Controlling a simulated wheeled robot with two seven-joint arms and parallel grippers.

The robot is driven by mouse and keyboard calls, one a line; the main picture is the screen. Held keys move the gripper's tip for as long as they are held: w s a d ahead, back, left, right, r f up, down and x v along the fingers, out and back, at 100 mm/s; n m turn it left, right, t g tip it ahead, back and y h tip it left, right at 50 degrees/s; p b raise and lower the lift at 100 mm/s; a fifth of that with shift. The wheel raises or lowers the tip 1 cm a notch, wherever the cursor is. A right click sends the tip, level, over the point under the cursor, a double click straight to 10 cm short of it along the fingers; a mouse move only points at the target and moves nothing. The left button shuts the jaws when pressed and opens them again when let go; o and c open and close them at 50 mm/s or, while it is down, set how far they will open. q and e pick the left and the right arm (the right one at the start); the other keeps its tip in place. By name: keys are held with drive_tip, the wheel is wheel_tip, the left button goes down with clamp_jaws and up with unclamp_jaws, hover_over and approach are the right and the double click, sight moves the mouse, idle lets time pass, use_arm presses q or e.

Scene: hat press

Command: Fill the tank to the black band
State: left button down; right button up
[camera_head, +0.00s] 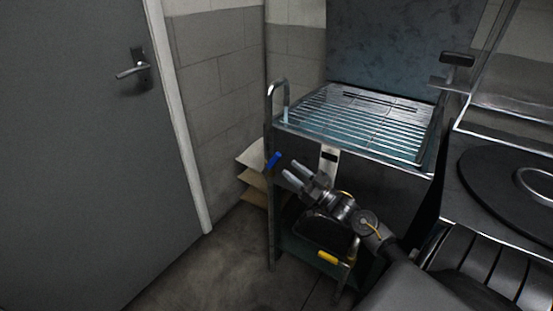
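The tank (385,163) is a metal box with a wire grid on top, right of centre. A pale gauge strip (327,171) on its front carries a black band (330,155); the water level is too small to read. A bent spout (278,86) rises at its left corner; I cannot tell whether water runs from it. A blue handle (273,160) sits slanted on the pipe below. A yellow handle (327,257) is low on the front. My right gripper (291,170) is open and empty, just right of and below the blue handle, apparently apart from it. My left gripper is out of view.
A grey door (90,170) fills the left. Sheets or boards (255,180) stand behind the pipe by the block wall. A dark round plate (510,190) on a machine is at the right. The floor (215,275) between door and tank is clear.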

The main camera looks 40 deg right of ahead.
sight(276, 158)
drive_tip(key=x, duration=0.7)
drive_tip(key=shift+w, duration=0.25)
clamp_jaws()
